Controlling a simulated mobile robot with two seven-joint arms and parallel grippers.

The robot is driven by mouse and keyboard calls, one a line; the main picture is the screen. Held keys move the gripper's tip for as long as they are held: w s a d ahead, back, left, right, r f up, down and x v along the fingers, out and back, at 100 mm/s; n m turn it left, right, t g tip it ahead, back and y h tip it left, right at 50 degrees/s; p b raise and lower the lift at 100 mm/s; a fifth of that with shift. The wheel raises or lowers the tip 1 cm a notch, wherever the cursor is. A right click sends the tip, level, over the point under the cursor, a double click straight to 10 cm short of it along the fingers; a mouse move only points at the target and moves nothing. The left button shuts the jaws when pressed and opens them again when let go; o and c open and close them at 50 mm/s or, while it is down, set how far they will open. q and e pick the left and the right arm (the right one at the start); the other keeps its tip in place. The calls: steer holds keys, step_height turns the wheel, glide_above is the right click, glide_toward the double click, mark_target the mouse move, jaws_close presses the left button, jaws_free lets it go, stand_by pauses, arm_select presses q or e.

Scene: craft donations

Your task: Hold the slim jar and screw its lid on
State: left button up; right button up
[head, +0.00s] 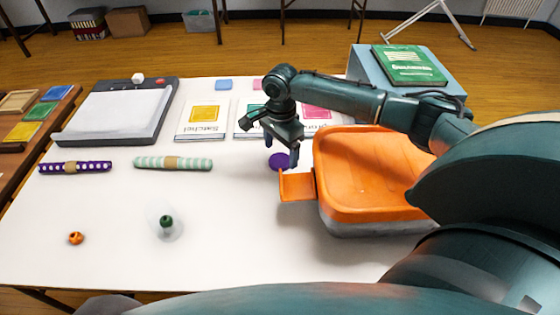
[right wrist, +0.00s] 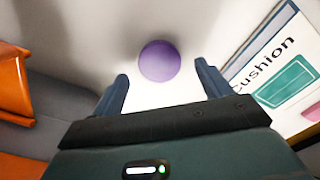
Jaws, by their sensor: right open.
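My right gripper (head: 282,161) is open and points down over the table. A round purple disc (head: 279,161), possibly the lid, lies at its fingertips in the head view. In the right wrist view the purple disc (right wrist: 159,61) shows between and beyond the open fingers (right wrist: 162,90), touching neither. A small clear, see-through vessel (head: 168,235) with a dark green knob (head: 166,221) stands at the front left of the table. I cannot tell for sure whether it is the slim jar. My left gripper is not in view.
An orange-lidded box (head: 370,212) with an orange latch flap stands just right of my right gripper. Booklets (head: 203,118) lie behind. The table's front middle (head: 255,245) is clear.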

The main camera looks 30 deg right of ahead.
mark_target(281, 159)
step_height(281, 159, down, 2)
steer(key=shift+f, duration=0.15)
steer(key=shift+c, duration=0.5)
steer(key=c, duration=1)
step_height(281, 159, up, 10)
steer(key=shift+r+p, duration=0.1)
steer(key=shift+p, duration=0.55)
